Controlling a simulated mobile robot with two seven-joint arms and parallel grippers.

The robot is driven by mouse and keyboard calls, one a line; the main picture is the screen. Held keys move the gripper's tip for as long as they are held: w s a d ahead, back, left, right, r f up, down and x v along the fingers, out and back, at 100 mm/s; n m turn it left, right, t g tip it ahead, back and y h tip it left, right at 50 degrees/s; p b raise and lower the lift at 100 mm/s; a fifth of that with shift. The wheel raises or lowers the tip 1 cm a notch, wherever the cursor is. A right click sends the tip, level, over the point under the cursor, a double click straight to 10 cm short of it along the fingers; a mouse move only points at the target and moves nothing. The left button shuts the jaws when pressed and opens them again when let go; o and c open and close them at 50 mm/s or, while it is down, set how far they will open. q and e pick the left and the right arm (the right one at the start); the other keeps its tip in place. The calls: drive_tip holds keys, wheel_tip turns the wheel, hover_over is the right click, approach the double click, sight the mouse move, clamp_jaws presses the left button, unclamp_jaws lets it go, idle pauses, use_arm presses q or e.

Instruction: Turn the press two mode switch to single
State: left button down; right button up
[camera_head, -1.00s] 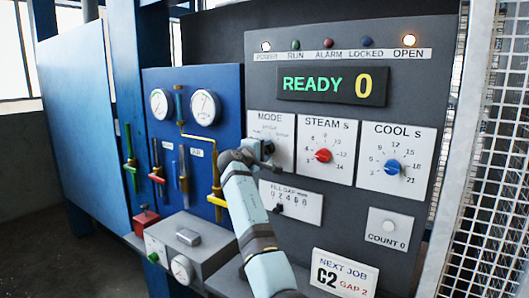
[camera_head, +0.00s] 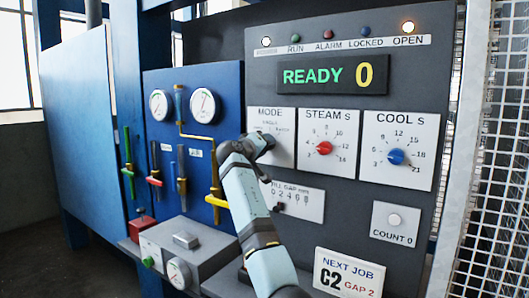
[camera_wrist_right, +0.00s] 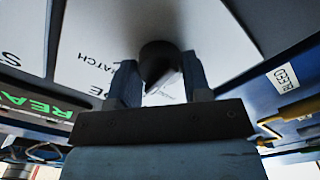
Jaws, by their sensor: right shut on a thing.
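The MODE plate (camera_head: 285,152) is white and sits at the left of the press control panel, under the READY 0 display. Its switch is a dark round knob (camera_wrist_right: 158,58) in the right wrist view, standing out from the white plate (camera_wrist_right: 225,40). My right gripper (camera_wrist_right: 160,80) has a finger on each side of the knob and is shut on it. In the head view my right gripper (camera_head: 263,145) covers the plate's left part and hides the knob and its pointer. Part of the word BATCH shows on the plate in the wrist view. My left gripper is not in view.
The STEAM plate with its red knob (camera_head: 324,148) is just right of MODE, then the COOL plate with its blue knob (camera_head: 396,157). The FILL GAP slider (camera_head: 279,207) is below. A yellow pipe (camera_head: 216,192) and gauges stand left. A mesh guard (camera_head: 487,200) bounds the right.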

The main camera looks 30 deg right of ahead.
drive_tip(key=shift+m, duration=0.3)
idle(0.4)
drive_tip(key=o, duration=0.9)
drive_tip(key=b+v, duration=0.1)
drive_tip(key=v, duration=1.3)
drive_tip(key=shift+d+b, duration=0.1)
drive_tip(key=shift+b, duration=0.3)
drive_tip(key=shift+f, duration=0.1)
